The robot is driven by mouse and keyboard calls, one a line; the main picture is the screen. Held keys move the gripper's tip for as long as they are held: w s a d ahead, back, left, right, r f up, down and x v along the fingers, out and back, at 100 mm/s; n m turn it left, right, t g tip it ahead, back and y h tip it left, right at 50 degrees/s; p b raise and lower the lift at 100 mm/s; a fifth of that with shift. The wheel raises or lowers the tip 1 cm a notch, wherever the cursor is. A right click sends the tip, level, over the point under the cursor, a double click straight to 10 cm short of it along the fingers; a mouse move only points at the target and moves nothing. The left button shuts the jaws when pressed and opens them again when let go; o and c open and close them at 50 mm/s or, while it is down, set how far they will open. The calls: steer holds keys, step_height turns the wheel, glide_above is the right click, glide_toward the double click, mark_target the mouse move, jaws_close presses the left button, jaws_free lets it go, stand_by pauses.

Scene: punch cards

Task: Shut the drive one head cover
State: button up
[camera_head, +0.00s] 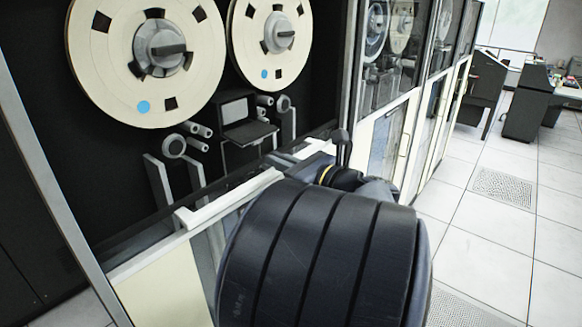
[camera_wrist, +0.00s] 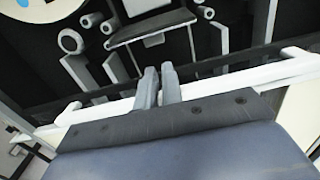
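The drive's head cover (camera_head: 249,132) is a dark flap with a pale edge, standing out below a small dark box (camera_head: 236,108) between and under the two reels. It looks open. In the wrist view the flap (camera_wrist: 150,27) is at the top centre, beyond my fingertips. My gripper (camera_wrist: 158,68) has its two grey fingers almost together, with nothing visible between them. They point toward the drive and lie across the pale rail at its front, apart from the cover. Whether they touch the rail I cannot tell. In the head view my arm hides the fingers.
Two cream tape reels (camera_head: 100,55) hang above the cover. Pale rollers and guide posts (camera_head: 173,146) flank it. A pale rail (camera_head: 230,200) runs across the drive's front. More cabinets (camera_head: 400,125) stand to the right. The tiled floor (camera_head: 480,235) at right is clear.

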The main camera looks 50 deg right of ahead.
mark_target(261, 136)
steer(key=shift+w+a, duration=0.2)
steer(key=shift+w, duration=2.25)
steer(key=shift+r, duration=0.15)
steer(key=shift+r+p, duration=2)
steer(key=shift+r, duration=0.4)
steer(key=shift+w+a+r+p, duration=0.1)
steer(key=shift+w+r+p, duration=0.7)
steer(key=shift+w+r, duration=0.25)
steer(key=shift+f, duration=0.1)
steer(key=s+d+p, duration=0.1)
steer(key=s, duration=1.1)
steer(key=shift+w, duration=0.1)
